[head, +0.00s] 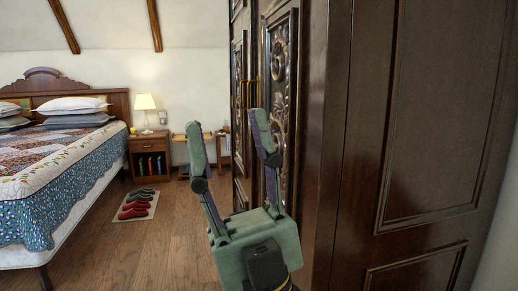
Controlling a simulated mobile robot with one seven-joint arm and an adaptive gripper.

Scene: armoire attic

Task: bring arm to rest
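My gripper (228,127) is green and dark, raised upright in the lower middle of the head view. Its two fingers stand apart with nothing between them. It is in front of the dark carved wooden armoire (420,110), with its right finger overlapping the carved door in the picture. I cannot tell whether it touches the armoire. The armoire's gold-coloured handles (250,94) show just above and between the fingertips. The rest of my arm is mostly out of view below.
A bed (70,160) with a patterned quilt stands at the left. A nightstand (150,144) with a lit lamp (145,103) is behind. Several shoes lie on a small mat (134,216).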

